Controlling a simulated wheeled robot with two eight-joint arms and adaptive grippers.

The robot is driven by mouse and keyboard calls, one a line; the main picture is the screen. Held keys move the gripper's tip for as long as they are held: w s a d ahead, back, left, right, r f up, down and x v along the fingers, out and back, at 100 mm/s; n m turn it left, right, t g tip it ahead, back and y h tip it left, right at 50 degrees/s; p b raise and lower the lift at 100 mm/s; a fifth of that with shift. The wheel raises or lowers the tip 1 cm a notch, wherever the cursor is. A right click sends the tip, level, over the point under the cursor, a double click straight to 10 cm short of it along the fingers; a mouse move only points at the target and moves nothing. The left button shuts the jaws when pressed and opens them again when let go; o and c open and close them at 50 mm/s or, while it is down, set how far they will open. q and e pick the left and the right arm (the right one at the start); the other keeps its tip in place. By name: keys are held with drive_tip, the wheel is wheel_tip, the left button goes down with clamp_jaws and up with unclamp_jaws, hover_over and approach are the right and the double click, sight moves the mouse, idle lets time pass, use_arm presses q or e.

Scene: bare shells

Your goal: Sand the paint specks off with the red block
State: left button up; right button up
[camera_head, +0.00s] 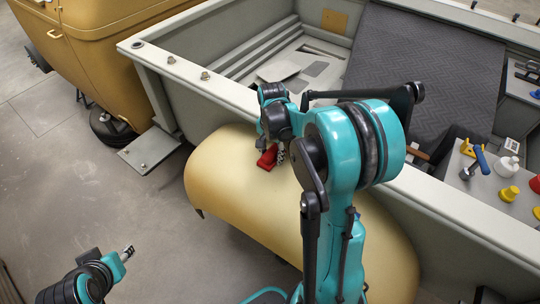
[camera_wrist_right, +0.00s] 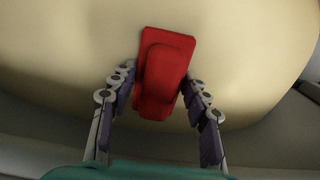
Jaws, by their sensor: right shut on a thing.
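The red block (camera_head: 267,158) is at the yellow curved panel (camera_head: 222,182), near its upper edge in the head view. In the right wrist view the red block (camera_wrist_right: 162,72) has a flat base and a raised grip. My right gripper (camera_head: 270,150) is shut on the block, with one finger on each side of the grip. Whether the block touches the panel is hard to tell. No paint specks can be made out on the panel; my right arm hides part of it. My left gripper (camera_head: 127,253) is over the floor at lower left, away from the panel, too small to read.
A grey open-topped vehicle body (camera_head: 215,88) with a thick rim stands right behind the panel. A yellow vehicle (camera_head: 105,60) stands at upper left. A shelf at right holds a white bottle (camera_head: 508,165) and several coloured items. The grey floor (camera_head: 100,200) at left is clear.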

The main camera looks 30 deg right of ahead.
drive_tip(key=shift+w+d+r+p, duration=0.1)
drive_tip(key=shift+d+r+p, duration=0.05)
drive_tip(key=shift+r+p, duration=2)
drive_tip(key=shift+r, duration=0.8)
wheel_tip(320, 180, up, 2)
drive_tip(key=shift+r+p, duration=0.1)
drive_tip(key=shift+p, duration=0.75)
drive_tip(key=shift+c, duration=0.5)
drive_tip(key=shift+r, duration=0.3)
drive_tip(key=shift+c, duration=1)
drive_tip(key=shift+r, duration=0.1)
drive_tip(key=shift+c, duration=1.2)
clamp_jaws()
